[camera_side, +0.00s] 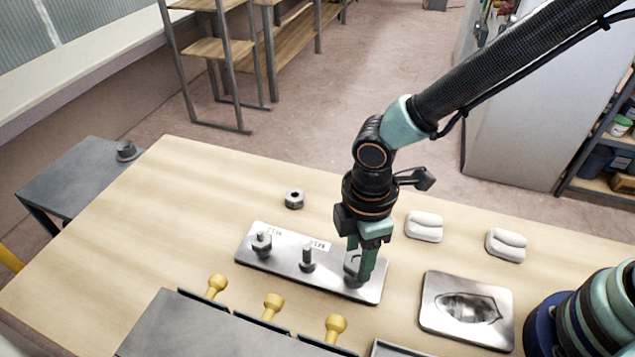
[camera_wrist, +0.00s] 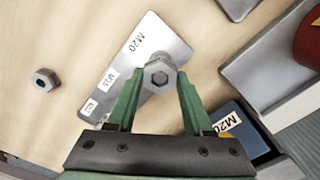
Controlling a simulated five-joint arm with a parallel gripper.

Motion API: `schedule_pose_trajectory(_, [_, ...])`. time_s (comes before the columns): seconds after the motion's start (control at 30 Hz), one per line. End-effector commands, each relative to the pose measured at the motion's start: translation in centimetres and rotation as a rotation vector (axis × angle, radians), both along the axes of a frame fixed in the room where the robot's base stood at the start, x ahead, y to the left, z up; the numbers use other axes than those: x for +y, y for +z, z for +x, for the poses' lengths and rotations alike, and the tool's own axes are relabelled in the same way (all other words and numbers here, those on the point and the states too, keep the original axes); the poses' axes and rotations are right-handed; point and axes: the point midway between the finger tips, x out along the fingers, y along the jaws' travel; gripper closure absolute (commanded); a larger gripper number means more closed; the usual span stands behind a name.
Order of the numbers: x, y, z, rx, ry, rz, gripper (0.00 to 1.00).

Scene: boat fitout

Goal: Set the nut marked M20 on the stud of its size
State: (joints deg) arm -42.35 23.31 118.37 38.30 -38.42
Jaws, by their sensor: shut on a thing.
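My gripper (camera_side: 360,270) is shut on a grey hex nut (camera_wrist: 160,74), over the right end of the metal stud plate (camera_side: 325,284). In the wrist view the nut is between the green fingertips (camera_wrist: 158,82), beside the plate's M20 label (camera_wrist: 131,43). The M20 stud is hidden by the nut and fingers, and I cannot tell whether the nut is around it. The middle stud (camera_side: 307,258) is bare. The left stud (camera_side: 262,243) carries a hex nut. Another loose nut (camera_side: 294,199) lies on the table behind the plate; it also shows in the wrist view (camera_wrist: 45,79).
Two white padded pieces (camera_side: 424,227) (camera_side: 506,245) lie right of the gripper. A metal tray (camera_side: 467,311) lies at front right. A blue block labelled M20 (camera_wrist: 240,125) shows in the wrist view. The table's left part is clear.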

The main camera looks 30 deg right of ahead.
Motion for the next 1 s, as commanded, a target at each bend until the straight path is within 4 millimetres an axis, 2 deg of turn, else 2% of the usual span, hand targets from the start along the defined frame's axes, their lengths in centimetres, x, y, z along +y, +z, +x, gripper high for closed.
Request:
schedule_pose_trajectory(0.17, [0.0, 0.0, 0.0, 0.000, 0.000, 0.000, 1.00])
schedule_pose_trajectory(0.2, [0.0, 0.0, 0.0, 0.000, 0.000, 0.000, 0.41])
schedule_pose_trajectory(0.27, [0.0, 0.0, 0.0, 0.000, 0.000, 0.000, 0.18])
schedule_pose_trajectory(0.3, [0.0, 0.0, 0.0, 0.000, 0.000, 0.000, 0.14])
schedule_pose_trajectory(0.63, [0.0, 0.2, 0.0, -0.001, 0.000, 0.001, 0.14])
schedule_pose_trajectory(1.0, [0.1, 2.8, 0.1, -0.003, 0.000, 0.002, 0.14])
